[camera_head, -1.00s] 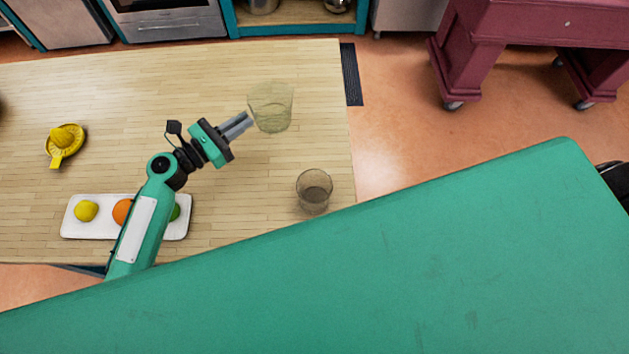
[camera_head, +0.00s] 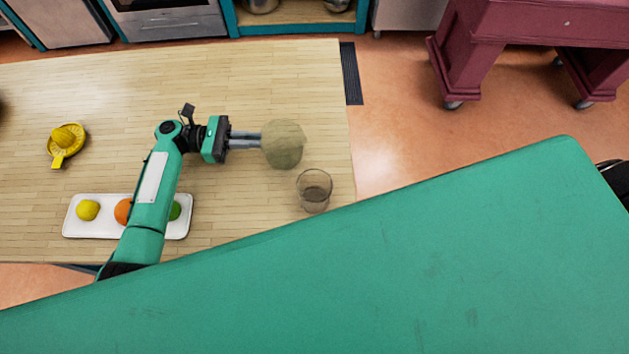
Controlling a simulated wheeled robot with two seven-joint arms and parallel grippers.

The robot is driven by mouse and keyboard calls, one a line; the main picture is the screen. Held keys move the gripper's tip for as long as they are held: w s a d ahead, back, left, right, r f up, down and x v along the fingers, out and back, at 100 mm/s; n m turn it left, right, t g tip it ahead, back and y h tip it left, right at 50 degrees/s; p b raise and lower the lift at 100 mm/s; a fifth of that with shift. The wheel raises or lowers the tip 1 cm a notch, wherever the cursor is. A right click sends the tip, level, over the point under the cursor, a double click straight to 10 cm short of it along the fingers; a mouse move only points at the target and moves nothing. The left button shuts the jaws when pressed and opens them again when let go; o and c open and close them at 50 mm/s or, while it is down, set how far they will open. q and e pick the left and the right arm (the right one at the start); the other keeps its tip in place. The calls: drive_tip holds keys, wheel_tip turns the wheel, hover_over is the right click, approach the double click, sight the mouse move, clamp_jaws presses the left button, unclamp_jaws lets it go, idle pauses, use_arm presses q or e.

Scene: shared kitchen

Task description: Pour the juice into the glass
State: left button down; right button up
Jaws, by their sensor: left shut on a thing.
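My left gripper (camera_head: 262,142) comes in from the left and is shut on a see-through pale yellow-green container (camera_head: 284,145). The container looks tilted, and its round outline faces the camera more than before. How much juice is inside cannot be told. A clear glass (camera_head: 314,190) stands upright on the wooden table, just below and to the right of the held container in the picture. The two look apart, with no stream visible between them. My right gripper is not in view.
A white tray (camera_head: 72,222) with a lemon (camera_head: 88,210), an orange (camera_head: 123,211) and a green fruit (camera_head: 175,210) lies partly behind my left arm. A yellow juicer (camera_head: 66,142) stands at the left. The wooden table (camera_head: 250,75) is clear at the back.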

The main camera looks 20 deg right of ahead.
use_arm(q)
drive_tip(key=m+g+y, duration=0.1)
drive_tip(key=s+a+m+g, duration=0.1)
drive_tip(key=g, duration=0.1)
drive_tip(key=shift+y, duration=0.4)
drive_tip(key=shift+s+a+m+g+y, duration=0.4)
drive_tip(key=shift+a+m+g+y, duration=0.1)
drive_tip(key=shift+m+g, duration=0.45)
drive_tip(key=shift+r, duration=0.1)
